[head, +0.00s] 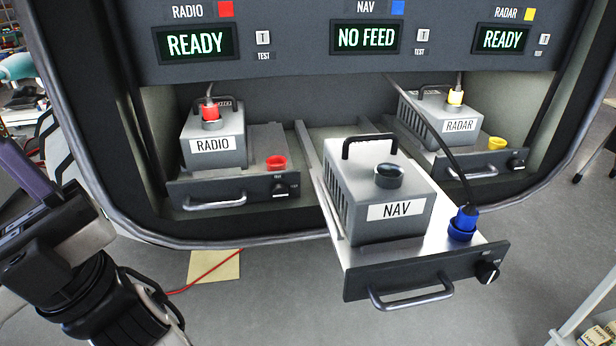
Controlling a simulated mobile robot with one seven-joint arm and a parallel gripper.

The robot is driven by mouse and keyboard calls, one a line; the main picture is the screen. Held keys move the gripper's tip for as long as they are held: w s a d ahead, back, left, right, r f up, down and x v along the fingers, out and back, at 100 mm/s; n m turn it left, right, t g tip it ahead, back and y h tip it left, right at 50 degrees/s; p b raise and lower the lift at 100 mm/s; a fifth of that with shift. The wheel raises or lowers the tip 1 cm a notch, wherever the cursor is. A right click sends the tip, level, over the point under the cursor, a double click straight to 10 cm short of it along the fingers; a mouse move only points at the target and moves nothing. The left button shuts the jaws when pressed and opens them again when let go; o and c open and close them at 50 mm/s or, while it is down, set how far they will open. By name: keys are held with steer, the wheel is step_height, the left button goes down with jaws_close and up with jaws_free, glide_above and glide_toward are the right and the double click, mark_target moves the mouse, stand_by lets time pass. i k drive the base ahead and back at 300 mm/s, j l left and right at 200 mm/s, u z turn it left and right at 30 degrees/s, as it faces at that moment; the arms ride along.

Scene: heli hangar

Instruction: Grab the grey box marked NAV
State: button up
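The grey box marked NAV (378,196) sits upright on a pulled-out tray (424,256) at the middle right. It has a black carry handle (369,146) on top at the back and an empty dark round socket (389,176). A blue plug (464,220) on a black cable stands in a blue holder on the tray, right of the box. My arm is at the lower left, well apart from the box. My gripper's fingertips are not clearly shown there.
The RADIO box (212,138) and RADAR box (440,118) sit on pushed-in trays either side, with red and yellow plugs on top. The NAV display (366,38) reads NO FEED; the others read READY. A yellow sheet (214,266) and red cable lie on the floor.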

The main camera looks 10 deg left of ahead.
mark_target(376, 194)
steer(key=k+l, duration=0.15)
steer(key=l, duration=0.2)
steer(key=k+l+u, duration=0.1)
steer(key=l, duration=0.25)
steer(key=k+l+u, duration=0.1)
steer(key=l, duration=0.25)
steer(key=k+l, duration=0.3)
steer(key=i, duration=0.95)
